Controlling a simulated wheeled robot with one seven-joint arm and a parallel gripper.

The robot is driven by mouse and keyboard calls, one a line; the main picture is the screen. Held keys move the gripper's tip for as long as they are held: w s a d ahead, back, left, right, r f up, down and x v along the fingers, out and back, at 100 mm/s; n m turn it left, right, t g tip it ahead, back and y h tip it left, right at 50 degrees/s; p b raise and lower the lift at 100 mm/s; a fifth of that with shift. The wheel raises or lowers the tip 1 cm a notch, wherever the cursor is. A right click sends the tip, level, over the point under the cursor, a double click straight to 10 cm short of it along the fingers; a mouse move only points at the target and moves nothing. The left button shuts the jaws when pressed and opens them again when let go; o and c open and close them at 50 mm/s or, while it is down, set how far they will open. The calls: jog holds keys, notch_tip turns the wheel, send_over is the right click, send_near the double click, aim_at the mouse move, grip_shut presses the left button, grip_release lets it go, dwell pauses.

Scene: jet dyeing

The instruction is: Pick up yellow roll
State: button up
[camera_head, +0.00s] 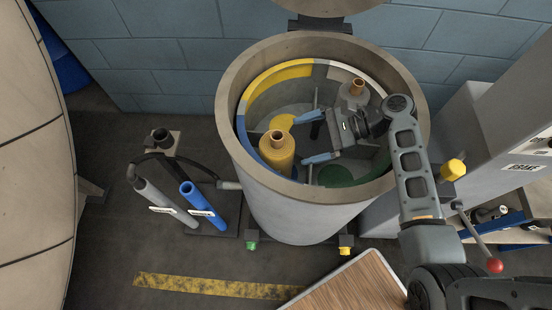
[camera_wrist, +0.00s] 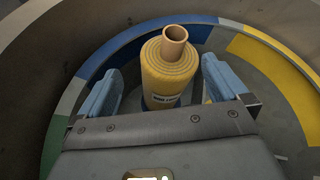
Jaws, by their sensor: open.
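The yellow roll (camera_head: 277,153) stands upright inside the round grey vessel (camera_head: 290,212), with a brown core tube sticking out of its top. In the wrist view the yellow roll (camera_wrist: 172,80) stands between and beyond the fingertips, with a label low on its side. My gripper (camera_head: 308,131) reaches into the vessel from the right with its two blue fingers spread. In the wrist view my gripper (camera_wrist: 165,85) is open, one finger on each side of the roll, with a gap showing at the left. Whether the right finger touches the roll cannot be told.
A pale roll (camera_head: 354,92) stands at the vessel's back right. The vessel's inner ring has coloured sections, and its rim surrounds my arm. A wooden table (camera_head: 352,285) is in front; a lever with a red knob (camera_head: 494,265) is at right.

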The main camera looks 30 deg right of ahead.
aim_at(280, 148)
jog(key=shift+p+x, duration=0.4)
jog(key=shift+x, duration=2.65)
jog(key=shift+w+d+f, duration=0.1)
jog(key=shift+d, duration=0.05)
jog(key=c, duration=1.8)
